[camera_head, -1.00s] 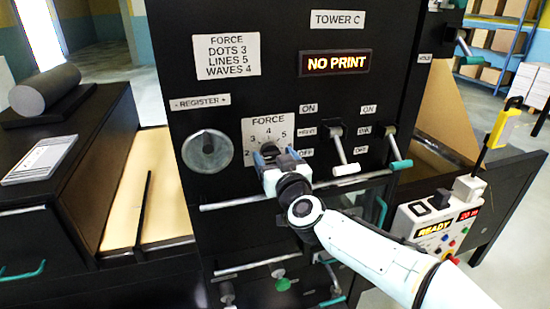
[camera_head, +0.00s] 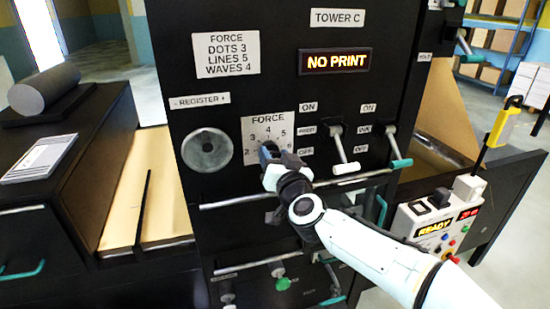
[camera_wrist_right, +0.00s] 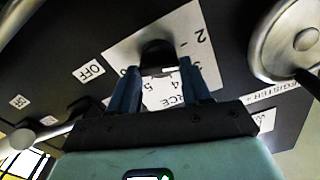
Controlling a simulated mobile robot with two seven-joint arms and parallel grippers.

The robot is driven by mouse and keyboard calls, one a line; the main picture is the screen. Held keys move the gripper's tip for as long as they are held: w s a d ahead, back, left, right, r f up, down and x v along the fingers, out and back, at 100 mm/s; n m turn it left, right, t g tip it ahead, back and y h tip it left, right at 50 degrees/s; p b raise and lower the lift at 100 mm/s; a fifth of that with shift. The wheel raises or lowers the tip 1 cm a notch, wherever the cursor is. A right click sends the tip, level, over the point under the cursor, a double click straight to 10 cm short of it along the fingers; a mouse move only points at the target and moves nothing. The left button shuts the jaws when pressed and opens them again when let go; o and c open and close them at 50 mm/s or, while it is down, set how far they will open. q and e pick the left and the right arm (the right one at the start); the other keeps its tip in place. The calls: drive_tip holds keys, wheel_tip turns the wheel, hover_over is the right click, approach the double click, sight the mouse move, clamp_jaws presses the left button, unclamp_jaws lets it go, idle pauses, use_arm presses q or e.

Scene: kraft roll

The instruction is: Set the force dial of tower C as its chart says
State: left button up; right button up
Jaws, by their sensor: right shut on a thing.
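Tower C carries a sign (camera_head: 337,19) with its name. Its chart (camera_head: 226,54) reads FORCE, DOTS 3, LINES 5, WAVES 4. Below is the white FORCE scale (camera_head: 267,130) with numbers from 2 to 6. My right gripper (camera_head: 269,151) is at the dial on the lower part of this scale. In the right wrist view my gripper (camera_wrist_right: 160,74) has its two blue fingers around the dark force dial (camera_wrist_right: 157,54) and is shut on it. The dial's pointing is hidden or too unclear to read. My left gripper is not in view.
A lit display (camera_head: 334,61) reads NO PRINT. A round REGISTER knob (camera_head: 207,150) is left of the dial. A white-ended lever (camera_head: 345,156) and a teal-ended lever (camera_head: 397,153) stick out to the right. A control box (camera_head: 437,223) reads READY. A metal rail runs below the dial.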

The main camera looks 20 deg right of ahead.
drive_tip(key=m, duration=0.3)
drive_tip(key=shift+m+b, duration=0.3)
drive_tip(key=shift+m, duration=0.1)
drive_tip(key=m, duration=0.3)
drive_tip(key=shift+d+f+m+b, duration=0.1)
drive_tip(key=shift+m+b, duration=0.2)
drive_tip(key=shift+b, duration=0.05)
drive_tip(key=m, duration=0.3)
drive_tip(key=shift+f+m+b, duration=0.1)
drive_tip(key=shift+m+b, duration=0.2)
drive_tip(key=shift+b, duration=0.1)
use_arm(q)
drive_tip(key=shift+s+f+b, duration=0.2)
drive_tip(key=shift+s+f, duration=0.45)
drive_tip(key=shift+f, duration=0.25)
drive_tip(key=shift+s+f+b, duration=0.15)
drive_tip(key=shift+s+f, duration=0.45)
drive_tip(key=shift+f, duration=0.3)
use_arm(e)
drive_tip(key=shift+d+m, duration=0.1)
drive_tip(key=shift+m, duration=1.5)
drive_tip(key=o, duration=1.1)
drive_tip(key=shift+c, duration=0.2)
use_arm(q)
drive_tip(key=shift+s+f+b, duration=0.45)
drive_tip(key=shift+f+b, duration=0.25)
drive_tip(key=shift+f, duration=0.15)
use_arm(e)
drive_tip(key=s, duration=1.3)
drive_tip(key=shift+s+d, duration=0.2)
